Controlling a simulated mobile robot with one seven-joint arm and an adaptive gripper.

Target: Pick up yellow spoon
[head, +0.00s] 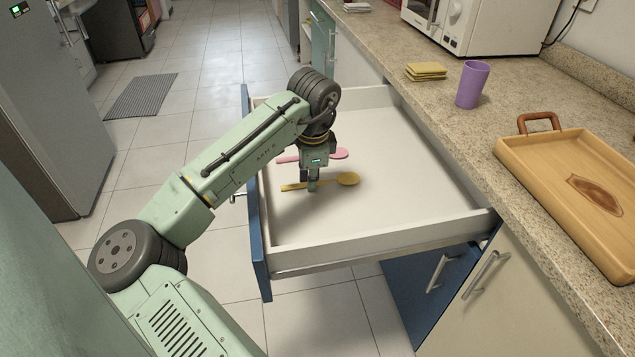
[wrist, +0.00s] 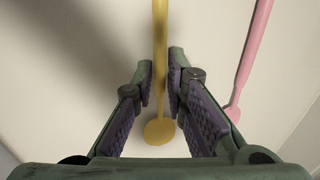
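The yellow spoon (head: 347,179) lies in the open drawer, its bowl to the right in the head view. My gripper (head: 312,188) points straight down over its handle, low at the drawer floor. In the wrist view the spoon (wrist: 159,131) runs between the two fingers, bowl toward the camera. I cannot tell whether the spoon is clear of the floor.
A pink spoon (head: 340,154) lies just behind the yellow one; it also shows in the wrist view (wrist: 250,60). The white drawer (head: 420,150) has low walls. The counter on the right holds a purple cup (head: 472,85), yellow sponges (head: 426,71) and a wooden tray (head: 530,165).

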